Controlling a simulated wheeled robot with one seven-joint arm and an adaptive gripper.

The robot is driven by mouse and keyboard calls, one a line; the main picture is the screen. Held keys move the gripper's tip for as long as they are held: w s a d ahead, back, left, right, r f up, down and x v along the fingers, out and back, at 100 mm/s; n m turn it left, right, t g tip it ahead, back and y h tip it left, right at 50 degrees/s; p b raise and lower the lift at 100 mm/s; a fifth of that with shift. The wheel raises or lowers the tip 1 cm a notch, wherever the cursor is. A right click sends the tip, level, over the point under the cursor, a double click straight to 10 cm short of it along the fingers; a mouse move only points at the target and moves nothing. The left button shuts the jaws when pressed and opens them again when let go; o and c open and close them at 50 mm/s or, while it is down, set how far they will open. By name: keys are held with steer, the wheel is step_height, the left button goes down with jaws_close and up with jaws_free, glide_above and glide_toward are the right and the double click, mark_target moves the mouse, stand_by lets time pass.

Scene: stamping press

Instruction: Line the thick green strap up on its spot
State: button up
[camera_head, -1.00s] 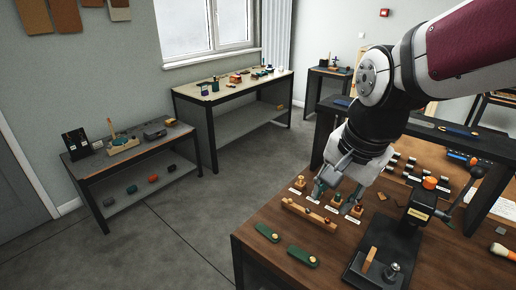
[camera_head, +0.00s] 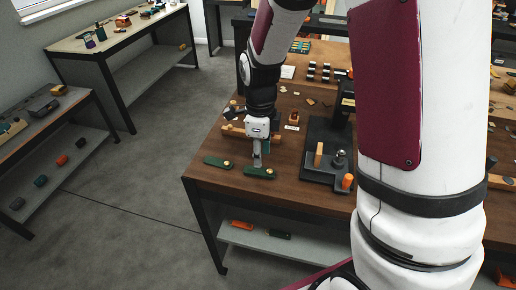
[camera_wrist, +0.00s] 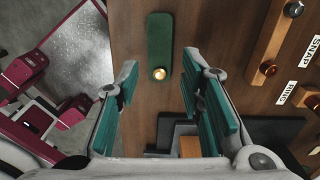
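Two green straps, each with a brass snap at its right end, lie on the brown table in the head view: a left strap (camera_head: 218,162) and a right strap (camera_head: 259,173). I cannot tell which is thicker. My gripper (camera_head: 257,164) points down over the right strap. In the wrist view the open gripper (camera_wrist: 160,74) has its teal-padded fingers on either side of the line of one green strap (camera_wrist: 160,42), with nothing held between them. The strap appears to lie flat below the fingertips. No marked spot for it is clearly visible.
The black press (camera_head: 322,170), with a wooden block on its base, stands right of the straps. A wooden rail (camera_wrist: 269,45) with a copper-coloured knob and white labels lies behind them. The table's front edge (camera_head: 266,196) is close. Bare wood surrounds the straps.

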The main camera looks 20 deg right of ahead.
mark_target(259, 171)
step_height(259, 171, down, 6)
steer(key=b, duration=0.4)
steer(key=shift+f, duration=0.2)
steer(key=shift+r, duration=0.3)
steer(key=c, duration=0.7)
steer(key=shift+c, duration=0.2)
steer(key=shift+r+p, duration=0.1)
steer(key=shift+p, duration=0.2)
steer(key=shift+r+p, duration=1.6)
steer(key=shift+r, duration=0.85)
